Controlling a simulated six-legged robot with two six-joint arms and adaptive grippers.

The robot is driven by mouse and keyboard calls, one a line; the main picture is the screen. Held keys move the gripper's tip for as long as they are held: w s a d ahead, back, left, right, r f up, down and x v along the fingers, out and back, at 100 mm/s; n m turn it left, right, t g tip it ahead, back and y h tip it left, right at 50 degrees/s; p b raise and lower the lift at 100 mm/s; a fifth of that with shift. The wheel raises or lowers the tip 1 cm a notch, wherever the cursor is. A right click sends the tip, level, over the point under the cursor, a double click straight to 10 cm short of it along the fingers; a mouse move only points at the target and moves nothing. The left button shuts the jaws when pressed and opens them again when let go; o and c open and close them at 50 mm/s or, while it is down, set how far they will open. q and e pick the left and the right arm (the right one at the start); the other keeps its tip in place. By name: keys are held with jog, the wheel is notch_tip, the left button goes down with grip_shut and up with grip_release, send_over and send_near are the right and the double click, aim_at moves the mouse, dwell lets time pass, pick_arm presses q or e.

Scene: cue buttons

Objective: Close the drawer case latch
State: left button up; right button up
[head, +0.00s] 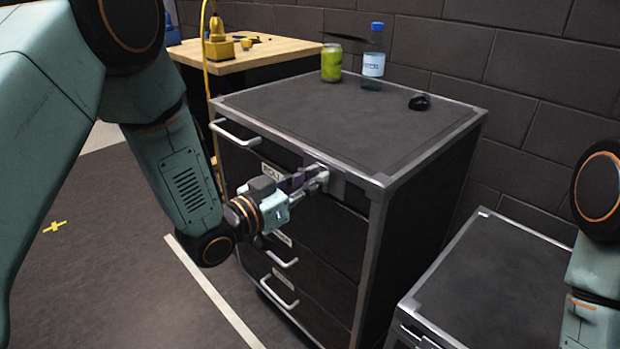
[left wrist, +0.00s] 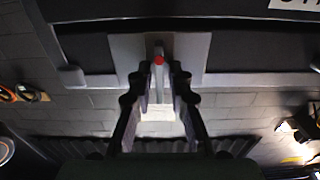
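The dark drawer case (head: 385,145) with a metal frame stands in the middle of the head view. Its latch (head: 320,172) is on a grey plate at the upper right of the front. In the left wrist view the latch plate (left wrist: 190,58) carries a pale lever with a red spot (left wrist: 158,60). My left gripper (head: 312,184) is at the latch. In the left wrist view its two fingers (left wrist: 160,78) stand apart on either side of the lever, with narrow gaps showing. The fingers partly hide the latch in the head view. My right gripper is out of view.
A green can (head: 331,62), a blue-capped bottle (head: 373,58) and a small black object (head: 419,102) stand on the case top. Drawer handles (head: 281,258) stick out below the latch. A lower dark case (head: 490,290) is at right. A wooden-topped bench (head: 265,50) stands behind left.

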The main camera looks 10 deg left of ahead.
pick_arm(q)
grip_shut()
jog(key=shift+r+n, duration=0.1)
jog(key=shift+n, duration=0.2)
jog(key=n+p, duration=0.3)
jog(key=shift+w+a+r, duration=0.1)
jog(key=shift+a, duration=0.05)
jog(key=n+p, duration=0.2)
jog(key=n, duration=0.2)
jog(key=shift+a+n+p, duration=0.1)
jog(key=shift+n+p, duration=0.25)
jog(key=shift+n, duration=0.05)
jog(key=n+p, duration=0.1)
jog(key=n, duration=0.1)
jog(key=n+p, duration=0.1)
jog(key=n, duration=0.1)
jog(key=shift+w+f+n, duration=0.1)
jog(key=shift+f+n, duration=0.1)
jog(key=shift+n, duration=0.1)
jog(key=n, duration=0.2)
jog(key=n+p, duration=0.1)
jog(key=n, duration=0.1)
jog(key=shift+a+f+n, duration=0.1)
jog(key=shift+f+n, duration=0.1)
jog(key=shift+n, duration=0.2)
jog(key=shift+n+p, duration=0.3)
